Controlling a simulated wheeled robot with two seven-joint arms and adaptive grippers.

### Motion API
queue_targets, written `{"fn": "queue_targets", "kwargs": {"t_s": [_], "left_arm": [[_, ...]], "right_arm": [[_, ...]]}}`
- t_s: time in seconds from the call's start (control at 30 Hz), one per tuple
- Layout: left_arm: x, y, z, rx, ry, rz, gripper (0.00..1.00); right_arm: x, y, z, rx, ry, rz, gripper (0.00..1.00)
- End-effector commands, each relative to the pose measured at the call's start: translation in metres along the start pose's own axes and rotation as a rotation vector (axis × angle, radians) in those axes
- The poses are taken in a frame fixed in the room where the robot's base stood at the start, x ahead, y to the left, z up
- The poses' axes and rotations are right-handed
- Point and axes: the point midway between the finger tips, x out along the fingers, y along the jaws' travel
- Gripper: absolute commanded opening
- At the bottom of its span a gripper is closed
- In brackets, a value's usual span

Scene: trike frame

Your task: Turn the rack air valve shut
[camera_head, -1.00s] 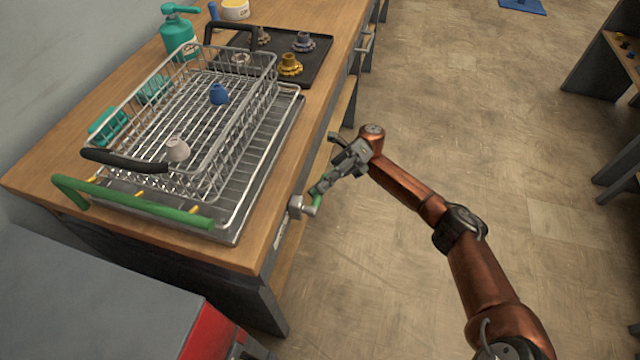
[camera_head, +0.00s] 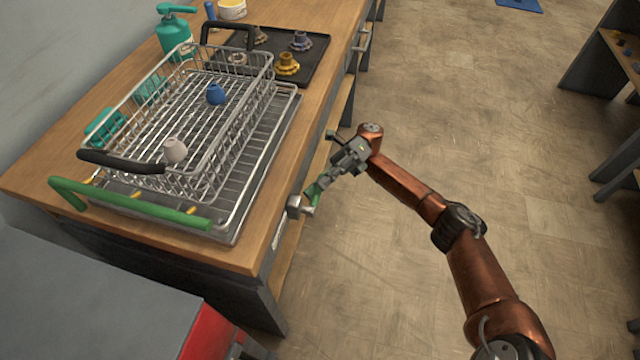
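The rack air valve (camera_head: 295,205) sits on the front side of the wooden bench, below its edge, as a small grey body. Its green handle (camera_head: 313,190) runs up and right from the body toward my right gripper. My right gripper (camera_head: 321,184) reaches in from the right with its fingertips at the green handle. The fingers overlap the handle, so I cannot tell whether they are closed on it or only touching it. My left gripper is not in view.
A wire rack (camera_head: 205,130) with a green bar (camera_head: 130,207) sits on the bench (camera_head: 30,172) beside the valve. A black tray (camera_head: 318,52) with several knobs lies behind. A grey and red unit (camera_head: 100,300) stands at the lower left. Floor (camera_head: 480,130) to the right is clear.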

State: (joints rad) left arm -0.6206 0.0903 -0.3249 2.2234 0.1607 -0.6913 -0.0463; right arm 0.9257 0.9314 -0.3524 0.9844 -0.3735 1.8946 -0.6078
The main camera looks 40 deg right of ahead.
Motion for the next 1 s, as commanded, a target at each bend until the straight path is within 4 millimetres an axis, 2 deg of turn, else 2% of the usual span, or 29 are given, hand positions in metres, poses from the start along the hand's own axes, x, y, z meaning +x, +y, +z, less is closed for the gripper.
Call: {"fn": "queue_targets", "kwargs": {"t_s": [0.3, 0.5, 0.7, 1.0], "left_arm": [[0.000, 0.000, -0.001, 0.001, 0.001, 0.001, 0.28], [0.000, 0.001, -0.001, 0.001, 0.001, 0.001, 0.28], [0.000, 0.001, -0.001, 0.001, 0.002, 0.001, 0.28], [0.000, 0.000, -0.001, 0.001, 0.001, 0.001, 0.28]], "right_arm": [[0.012, 0.048, 0.029, -0.005, 0.002, -0.001, 0.31], [0.018, 0.073, 0.043, -0.004, -0.001, 0.000, 0.31], [0.020, 0.082, 0.048, -0.003, -0.001, 0.001, 0.31], [0.019, 0.083, 0.049, -0.004, 0.000, 0.002, 0.31]]}}
